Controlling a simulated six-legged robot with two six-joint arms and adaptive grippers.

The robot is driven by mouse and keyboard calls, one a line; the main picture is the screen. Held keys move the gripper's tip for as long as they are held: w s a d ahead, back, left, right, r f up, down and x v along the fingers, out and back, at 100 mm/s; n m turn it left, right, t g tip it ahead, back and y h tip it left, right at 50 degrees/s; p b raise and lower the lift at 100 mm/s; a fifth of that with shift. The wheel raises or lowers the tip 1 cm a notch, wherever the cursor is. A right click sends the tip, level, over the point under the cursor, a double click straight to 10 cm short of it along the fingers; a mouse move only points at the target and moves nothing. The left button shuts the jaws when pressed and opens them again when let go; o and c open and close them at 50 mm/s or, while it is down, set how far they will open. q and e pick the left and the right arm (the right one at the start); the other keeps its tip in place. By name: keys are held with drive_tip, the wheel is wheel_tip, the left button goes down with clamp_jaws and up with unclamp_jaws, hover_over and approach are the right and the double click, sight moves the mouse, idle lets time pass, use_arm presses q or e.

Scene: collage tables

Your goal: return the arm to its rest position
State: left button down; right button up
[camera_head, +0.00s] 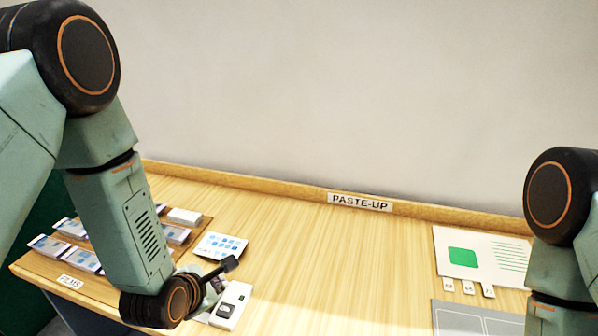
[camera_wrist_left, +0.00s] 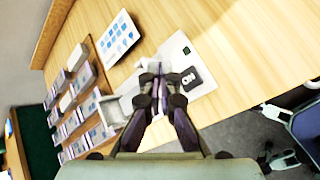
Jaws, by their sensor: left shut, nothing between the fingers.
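My left arm reaches down over the wooden table (camera_head: 320,260) from the left in the head view. My left gripper (camera_head: 226,275) is low over the table, beside a pale panel with a dark switch block (camera_head: 226,310). In the left wrist view the fingers (camera_wrist_left: 154,78) are together with nothing between them. The panel (camera_wrist_left: 205,55) lies under and beyond the fingertips there, its dark block (camera_wrist_left: 192,78) just to their right. I cannot tell whether the fingers touch it. My right arm shows at the right edge of the head view, but its gripper is out of frame.
Several film packs (camera_head: 48,245) lie at the left by a FILMS label (camera_head: 70,282). A blue-printed sheet (camera_head: 220,246) lies behind the gripper. A white page with a green square (camera_head: 485,240) and a grey board (camera_head: 470,320) lie at the right. The table's middle is clear.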

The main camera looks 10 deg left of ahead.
use_arm(q)
drive_tip(key=m, duration=0.2)
drive_tip(key=shift+s+f+m, duration=0.1)
drive_tip(key=shift+s+m, duration=0.05)
drive_tip(key=shift+m, duration=0.25)
drive_tip(key=s+f+m+g, duration=0.1)
drive_tip(key=s+m, duration=0.1)
drive_tip(key=m, duration=0.2)
drive_tip(key=s+f+m+b, duration=0.1)
drive_tip(key=s+f+m, duration=0.1)
drive_tip(key=m, duration=0.2)
drive_tip(key=s+f+m+g, duration=0.1)
drive_tip(key=s+f+m, duration=0.1)
drive_tip(key=m, duration=0.2)
drive_tip(key=shift+s+d+f+g+b, duration=0.2)
drive_tip(key=shift+s+f+g+b, duration=0.05)
drive_tip(key=shift+s+g+b, duration=0.05)
drive_tip(key=s+f+m+g+b, duration=0.3)
drive_tip(key=s+f+m+b, duration=0.1)
drive_tip(key=s+f, duration=0.5)
drive_tip(key=s+f+m+g+b, duration=0.3)
drive_tip(key=s+f+m+b, duration=0.2)
drive_tip(key=s, duration=0.8)
wheel_tip(320, 180, down, 4)
drive_tip(key=shift+s+d+m+b, duration=0.3)
drive_tip(key=shift+s+d+m, duration=0.1)
drive_tip(key=shift+m, duration=0.7)
